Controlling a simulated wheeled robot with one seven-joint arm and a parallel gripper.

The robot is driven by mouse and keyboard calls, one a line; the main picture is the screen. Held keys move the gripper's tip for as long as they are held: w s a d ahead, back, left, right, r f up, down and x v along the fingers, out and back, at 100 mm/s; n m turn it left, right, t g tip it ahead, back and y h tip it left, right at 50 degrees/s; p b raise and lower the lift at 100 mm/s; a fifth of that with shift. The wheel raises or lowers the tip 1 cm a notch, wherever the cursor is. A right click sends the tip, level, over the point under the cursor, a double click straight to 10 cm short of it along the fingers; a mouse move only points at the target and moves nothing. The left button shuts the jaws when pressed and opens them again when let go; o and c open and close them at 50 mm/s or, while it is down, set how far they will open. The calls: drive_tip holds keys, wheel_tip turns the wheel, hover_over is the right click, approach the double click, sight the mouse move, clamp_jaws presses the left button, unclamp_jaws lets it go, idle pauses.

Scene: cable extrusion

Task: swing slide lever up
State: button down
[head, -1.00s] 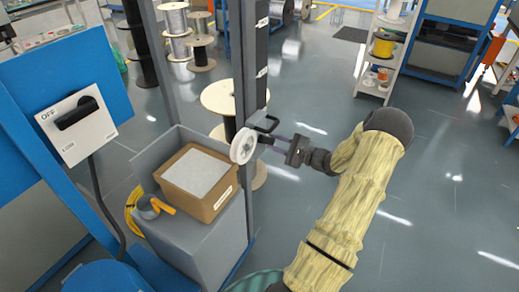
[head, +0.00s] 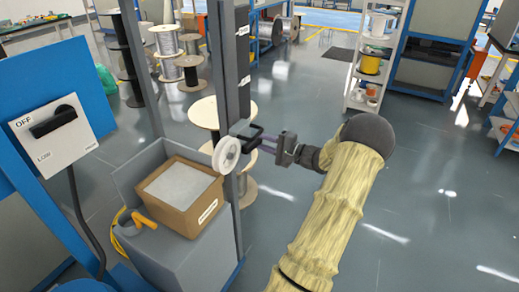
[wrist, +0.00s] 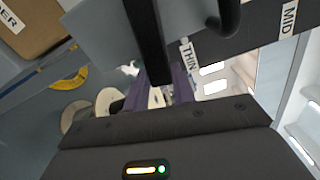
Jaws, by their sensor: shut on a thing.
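The slide lever (head: 250,139) is a black handle on the dark upright post (head: 243,75), just above and right of a white pulley wheel (head: 227,154). My gripper (head: 262,146) comes at it from the right, with its purple fingers shut on the lever. In the wrist view a long black bar (wrist: 147,40) runs down between the purple fingers (wrist: 166,92); the grip point itself is partly hidden. The post carries a THIN label (wrist: 189,57) and a MID label (wrist: 288,18). A black hook-shaped piece (wrist: 232,20) shows beside them.
A grey bin holding a cardboard box (head: 180,196) stands below and left of the wheel. A switch panel (head: 52,137) marked OFF is at the left. Cable spools (head: 205,113) stand behind the post.

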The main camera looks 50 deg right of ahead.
drive_tip(key=shift+r, duration=0.15)
idle(0.3)
drive_tip(key=c, duration=1.2)
unclamp_jaws()
drive_tip(key=shift+o, duration=0.2)
drive_tip(key=v, duration=1.7)
drive_tip(key=shift+s, duration=0.15)
